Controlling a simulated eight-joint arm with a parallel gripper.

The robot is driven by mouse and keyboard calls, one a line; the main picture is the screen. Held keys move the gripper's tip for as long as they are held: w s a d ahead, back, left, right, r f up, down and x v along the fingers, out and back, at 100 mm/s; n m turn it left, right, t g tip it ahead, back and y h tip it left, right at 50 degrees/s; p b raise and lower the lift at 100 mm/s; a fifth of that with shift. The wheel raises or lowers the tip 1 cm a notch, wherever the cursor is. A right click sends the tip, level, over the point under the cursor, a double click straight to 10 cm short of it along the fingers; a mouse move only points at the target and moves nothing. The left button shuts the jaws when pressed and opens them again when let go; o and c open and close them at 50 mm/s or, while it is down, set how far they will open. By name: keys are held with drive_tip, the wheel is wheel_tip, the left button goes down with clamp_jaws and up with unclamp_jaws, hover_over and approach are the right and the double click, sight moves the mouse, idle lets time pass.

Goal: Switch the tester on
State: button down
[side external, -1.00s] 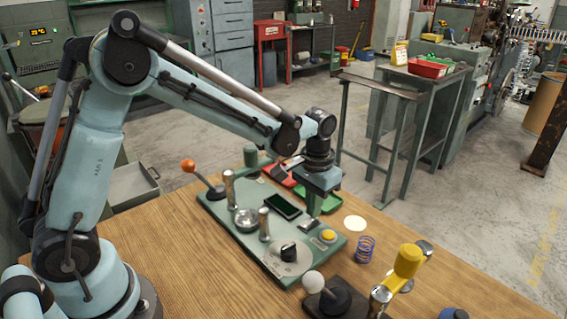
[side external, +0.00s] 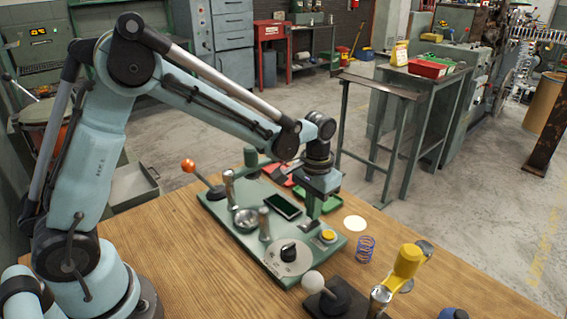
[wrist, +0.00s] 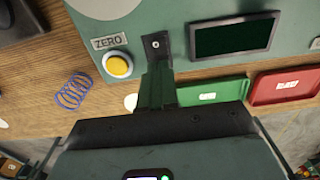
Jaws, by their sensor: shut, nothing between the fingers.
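The tester is a green base panel (side external: 225,208) on the wooden table, with a dark, blank screen (side external: 284,206) that also shows in the wrist view (wrist: 234,35). A small black switch plate with a pale round mark (wrist: 155,44) lies on the panel between the screen and the yellow ZERO button (wrist: 118,66). My gripper (side external: 314,214) is shut and empty, pointing down over the panel's right part. In the wrist view its fingertips (wrist: 158,66) are just below the switch in the picture. I cannot tell whether they touch it. The switch is hidden in the side view.
A black-and-grey dial (side external: 289,250), metal posts and an orange-knobbed lever (side external: 189,165) stand on the panel. A blue spring (side external: 365,249) and a white disc (side external: 355,223) lie to its right. Green (wrist: 212,92) and red (wrist: 288,86) trays sit behind.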

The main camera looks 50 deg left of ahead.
drive_tip(key=shift+f, duration=0.55)
drive_tip(key=shift+r, duration=3.55)
